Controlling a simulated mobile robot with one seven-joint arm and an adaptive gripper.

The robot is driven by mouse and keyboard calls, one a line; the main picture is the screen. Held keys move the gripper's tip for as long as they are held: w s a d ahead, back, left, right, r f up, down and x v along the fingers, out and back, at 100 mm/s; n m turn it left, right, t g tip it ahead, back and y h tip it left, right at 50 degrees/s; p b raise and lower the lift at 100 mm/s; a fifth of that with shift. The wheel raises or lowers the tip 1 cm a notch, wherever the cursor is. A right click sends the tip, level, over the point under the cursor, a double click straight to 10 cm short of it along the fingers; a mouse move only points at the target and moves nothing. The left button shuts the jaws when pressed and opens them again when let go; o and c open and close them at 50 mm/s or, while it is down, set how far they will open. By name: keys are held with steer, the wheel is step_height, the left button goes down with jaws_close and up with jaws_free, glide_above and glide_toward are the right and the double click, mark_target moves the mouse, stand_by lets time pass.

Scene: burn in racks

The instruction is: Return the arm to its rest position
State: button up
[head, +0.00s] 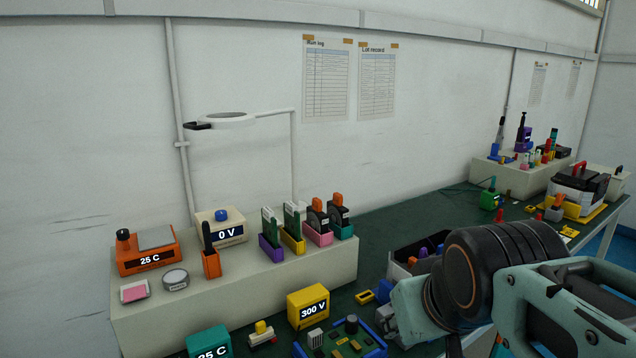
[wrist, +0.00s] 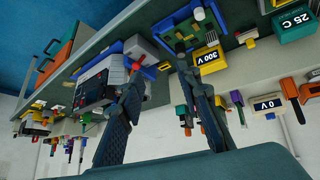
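My gripper (wrist: 159,70) shows in the wrist view with its two dark fingers spread apart. I see nothing held between them; the bench and its items lie beyond. The view is strongly tilted. In the head view my arm fills the lower right, over the near part of the dark green bench (head: 407,225). My fingers are not clear there, and the arm hides part of the bench.
A pale riser (head: 240,287) carries an orange 25 C unit (head: 146,252), a 0 V unit (head: 221,228) and coloured card holders. A lamp (head: 228,120) stands behind. A yellow 300 V unit (head: 308,306) and blue-edged tray (head: 372,346) are near my arm. The bench middle is fairly clear.

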steer(key=s+f+m+g+p, duration=0.1)
steer(key=s+f+m+g, duration=0.15)
steer(key=s, duration=0.35)
step_height(320, 180, up, 16)
steer(key=p, duration=1.6)
steer(key=shift+w+f+n+t, duration=0.15)
steer(key=shift+w+n+t, duration=0.05)
steer(key=shift+n+t, duration=0.15)
